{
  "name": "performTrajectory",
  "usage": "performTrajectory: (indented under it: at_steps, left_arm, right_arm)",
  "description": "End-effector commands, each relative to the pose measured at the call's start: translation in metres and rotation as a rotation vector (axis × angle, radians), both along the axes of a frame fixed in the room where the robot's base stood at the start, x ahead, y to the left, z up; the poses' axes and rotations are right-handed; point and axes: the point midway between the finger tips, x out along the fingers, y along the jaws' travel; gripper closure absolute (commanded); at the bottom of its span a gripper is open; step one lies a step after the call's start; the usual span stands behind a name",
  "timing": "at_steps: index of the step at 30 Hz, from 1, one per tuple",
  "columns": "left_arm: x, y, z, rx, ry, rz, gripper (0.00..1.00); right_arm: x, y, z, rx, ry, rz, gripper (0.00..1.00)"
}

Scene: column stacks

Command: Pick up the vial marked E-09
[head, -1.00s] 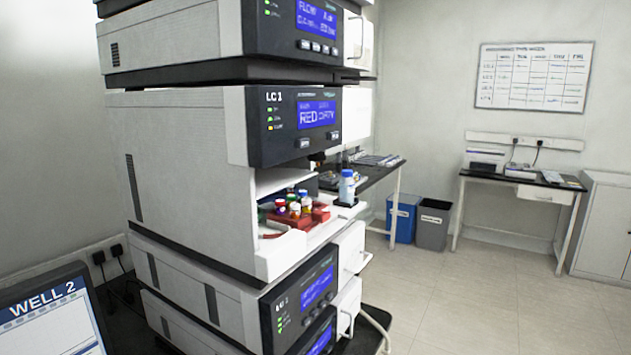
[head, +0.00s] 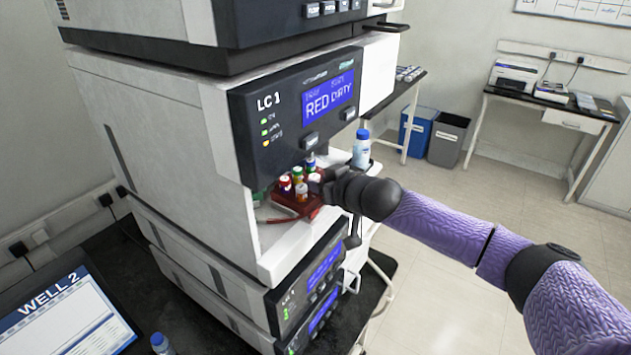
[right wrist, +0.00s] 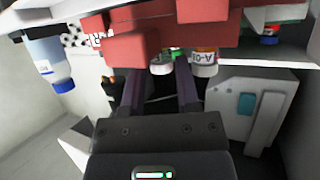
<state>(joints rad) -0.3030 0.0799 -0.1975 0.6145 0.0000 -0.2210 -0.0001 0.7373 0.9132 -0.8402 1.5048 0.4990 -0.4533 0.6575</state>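A red tray (head: 290,208) with several small colour-capped vials (head: 299,188) sits in the open bay of the LC 1 unit. No E-09 marking is readable in either view. My right gripper (head: 322,187) is at the tray's right side, by the nearest vials; its fingertips are partly hidden in the head view. In the right wrist view its two fingers (right wrist: 158,85) are apart, with a white-capped vial (right wrist: 162,68) beyond and between their tips. An orange-banded vial (right wrist: 205,62) right of them has a label that seems to start "A-0". My left gripper is not in view.
A blue-capped bottle (head: 361,149) stands right of the bay, close to my right arm. A WELL 2 screen (head: 68,315) is at lower left. Open floor lies to the right.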

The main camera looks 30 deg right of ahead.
Motion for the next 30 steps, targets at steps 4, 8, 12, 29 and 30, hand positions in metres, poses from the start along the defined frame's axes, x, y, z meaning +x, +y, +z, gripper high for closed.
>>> performTrajectory:
  at_steps: [4,8,12,29,30]
  left_arm:
    - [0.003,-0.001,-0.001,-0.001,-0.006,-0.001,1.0]
    - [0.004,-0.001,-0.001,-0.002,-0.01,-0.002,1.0]
    - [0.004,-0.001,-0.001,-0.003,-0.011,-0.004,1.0]
    - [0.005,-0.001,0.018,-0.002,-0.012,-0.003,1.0]
    - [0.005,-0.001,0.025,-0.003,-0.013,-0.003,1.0]
  right_arm:
    - [0.016,0.003,-0.006,0.0,0.0,0.0,0.6]
    - [0.017,0.003,-0.007,-0.002,0.0,0.001,0.6]
    - [0.017,0.002,-0.007,-0.001,0.0,0.0,0.71]
    - [0.017,0.003,0.01,0.001,-0.001,0.0,1.0]
    - [0.017,0.003,0.016,0.001,-0.001,0.0,1.0]
